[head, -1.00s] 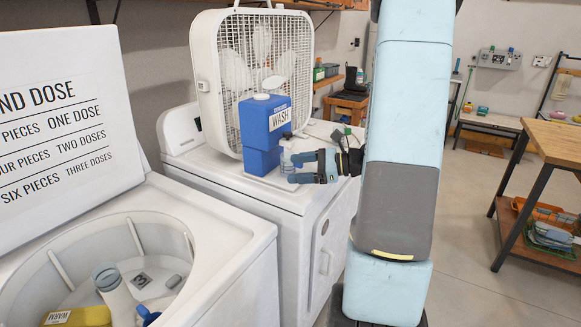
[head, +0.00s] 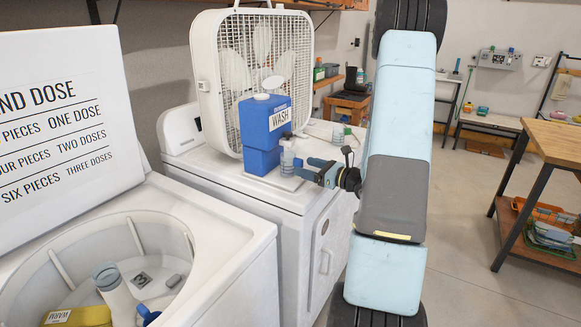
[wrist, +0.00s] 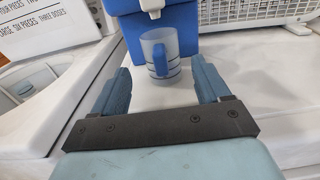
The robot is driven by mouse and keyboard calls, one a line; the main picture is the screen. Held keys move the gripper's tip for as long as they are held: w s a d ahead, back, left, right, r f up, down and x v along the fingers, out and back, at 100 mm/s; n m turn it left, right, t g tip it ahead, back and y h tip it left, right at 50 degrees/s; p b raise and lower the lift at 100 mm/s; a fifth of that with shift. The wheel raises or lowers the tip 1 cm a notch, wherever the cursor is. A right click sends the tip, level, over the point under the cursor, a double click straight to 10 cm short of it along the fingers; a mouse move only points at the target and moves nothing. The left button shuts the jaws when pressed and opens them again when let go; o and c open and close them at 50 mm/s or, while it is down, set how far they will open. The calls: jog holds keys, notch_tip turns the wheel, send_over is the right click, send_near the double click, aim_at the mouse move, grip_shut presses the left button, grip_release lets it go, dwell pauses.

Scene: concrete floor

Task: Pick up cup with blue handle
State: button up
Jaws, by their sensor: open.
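The cup (wrist: 165,52) is clear with a blue handle and blue bands. In the wrist view it stands upright in front of the blue WASH dispenser, beneath its white spout. Its handle faces my gripper. In the head view the cup (head: 287,158) shows small beside the dispenser (head: 262,132), on the white machine top. My gripper (wrist: 160,85) is open and empty, with its fingers pointing at the cup and spread wider than it. In the head view my gripper (head: 310,170) is just right of the cup, apart from it.
A white box fan (head: 252,65) stands behind the dispenser. An open washer (head: 215,235) with bottles inside is at the front left. A wooden table (head: 557,140) is far right.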

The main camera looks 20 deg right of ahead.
aim_at(295, 160)
jog(key=shift+r+x, duration=0.15)
jog(key=shift+x, duration=1.7)
jog(key=shift+r+x, duration=0.2)
jog(key=shift+x, duration=1.6)
jog(key=shift+d, duration=0.1)
jog(key=c, duration=1.3)
jog(key=shift+o, duration=0.2)
jog(key=shift+r, duration=0.15)
